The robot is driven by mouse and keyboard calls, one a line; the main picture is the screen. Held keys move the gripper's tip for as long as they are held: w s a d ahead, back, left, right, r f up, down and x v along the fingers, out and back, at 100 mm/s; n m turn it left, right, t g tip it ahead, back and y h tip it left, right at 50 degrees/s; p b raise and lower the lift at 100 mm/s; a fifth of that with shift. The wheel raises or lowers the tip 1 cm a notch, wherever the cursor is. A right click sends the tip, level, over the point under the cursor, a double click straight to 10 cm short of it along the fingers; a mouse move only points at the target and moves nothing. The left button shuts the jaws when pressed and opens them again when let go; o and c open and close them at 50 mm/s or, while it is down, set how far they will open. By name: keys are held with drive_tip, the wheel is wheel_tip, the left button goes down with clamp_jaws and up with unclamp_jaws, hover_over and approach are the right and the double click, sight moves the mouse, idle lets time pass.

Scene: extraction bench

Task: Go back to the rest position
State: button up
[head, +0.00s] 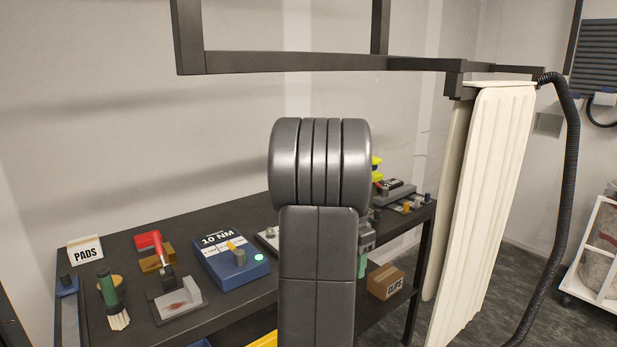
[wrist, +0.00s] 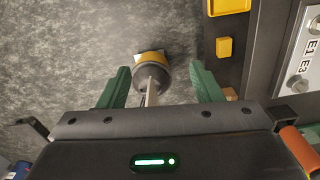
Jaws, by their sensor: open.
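My gripper (wrist: 162,86) shows in the wrist view with its two green fingers spread wide. I see nothing clamped between them. A dark round piece with a yellow band (wrist: 153,58) and a pale shaft shows between the fingers, with grey floor around it; I cannot tell what it is or how far off. In the head view my arm hides most of the gripper, and a green finger (head: 362,264) shows just right of the arm, near the front of the dark bench (head: 120,237).
The bench holds a PADS sign (head: 85,251), a green-handled brush (head: 112,300), a red-handled tool (head: 158,252) and a blue 10 NM box (head: 232,262). A CLIPS box (head: 386,283) sits lower. White hanging panels (head: 488,190) and a black hose (head: 566,200) stand right.

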drive_tip(key=w+a+f+n, duration=0.1)
drive_tip(key=a+f+n, duration=0.2)
drive_tip(key=f, duration=0.2)
drive_tip(key=shift+f, duration=0.35)
